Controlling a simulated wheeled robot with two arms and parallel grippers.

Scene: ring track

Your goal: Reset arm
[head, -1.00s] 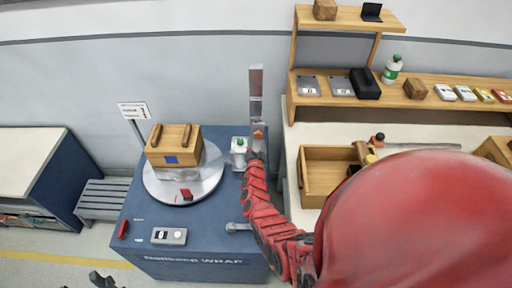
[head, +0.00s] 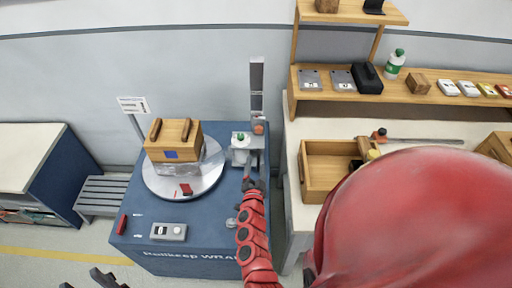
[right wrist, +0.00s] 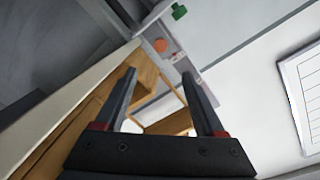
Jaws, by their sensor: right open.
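My right arm rises from the bottom centre of the head view. Its gripper (head: 252,184) is over the right edge of the blue wrapping machine (head: 205,262), just below the small post unit. In the right wrist view the two dark fingers of this gripper (right wrist: 158,76) stand wide apart with nothing between them. Dark prongs of my left gripper (head: 98,279) show at the bottom left edge of the head view, mostly cut off; its jaw state is unclear.
A wooden box (head: 173,140) sits on the round turntable (head: 152,184). The grey post (head: 256,90) stands behind my right gripper. An open wooden tray (head: 317,176) lies on the right bench, below a shelf (head: 428,97) with small goods. A slatted bench (head: 101,196) is at left.

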